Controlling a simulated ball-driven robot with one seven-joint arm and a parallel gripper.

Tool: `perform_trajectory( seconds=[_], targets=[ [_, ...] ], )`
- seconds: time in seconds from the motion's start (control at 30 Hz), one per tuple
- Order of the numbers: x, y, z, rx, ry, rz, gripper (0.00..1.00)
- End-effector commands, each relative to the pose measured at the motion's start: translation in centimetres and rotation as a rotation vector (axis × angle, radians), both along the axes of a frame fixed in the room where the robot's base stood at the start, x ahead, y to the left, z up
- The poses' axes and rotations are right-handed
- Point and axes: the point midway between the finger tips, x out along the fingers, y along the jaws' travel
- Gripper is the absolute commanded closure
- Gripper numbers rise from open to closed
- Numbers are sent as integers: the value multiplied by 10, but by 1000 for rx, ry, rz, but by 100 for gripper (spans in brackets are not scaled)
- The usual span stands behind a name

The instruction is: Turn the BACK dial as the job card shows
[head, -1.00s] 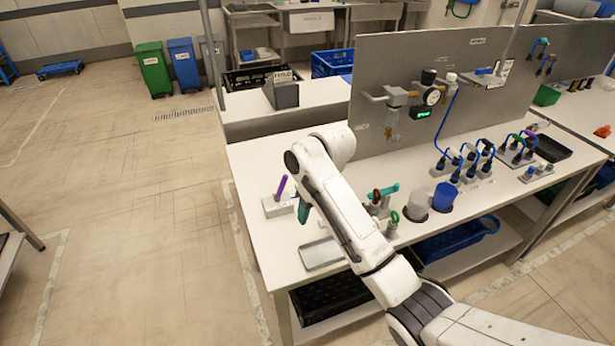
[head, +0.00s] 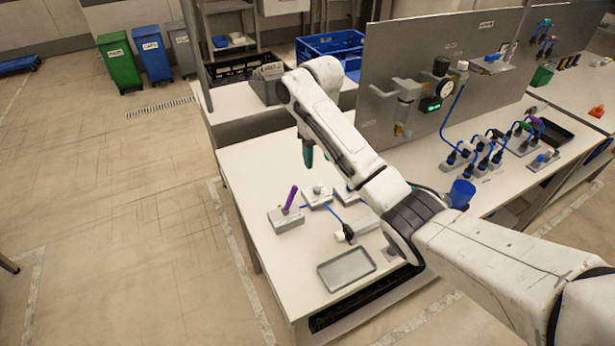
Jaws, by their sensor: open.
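My gripper (head: 307,154) points down above the left part of the white bench (head: 240,158), its dark green fingers apart from anything below. Its jaws are small in this view, with nothing visible between them. Below it are a grey box with a purple lever (head: 290,198) and a grey block with a pale round knob (head: 317,191). Another grey block (head: 346,196) is partly hidden by my arm. A round gauge (head: 430,104) is on the grey upright panel (head: 400,55). I cannot tell which part is the BACK dial, and no job card is readable.
A grey tray (head: 346,268) lies near the bench's front edge. A black and white plug (head: 345,234) with a blue cable lies behind it. A blue cup (head: 461,194) and several cabled sockets (head: 480,157) stand to the right. Floor left of the bench is clear.

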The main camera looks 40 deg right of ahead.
Motion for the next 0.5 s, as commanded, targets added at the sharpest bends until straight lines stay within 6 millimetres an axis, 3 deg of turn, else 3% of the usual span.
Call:
perform_trajectory(
  seconds=[0.5],
  targets=[
    [0,0,-62,0,0,-1,48]
  ],
)
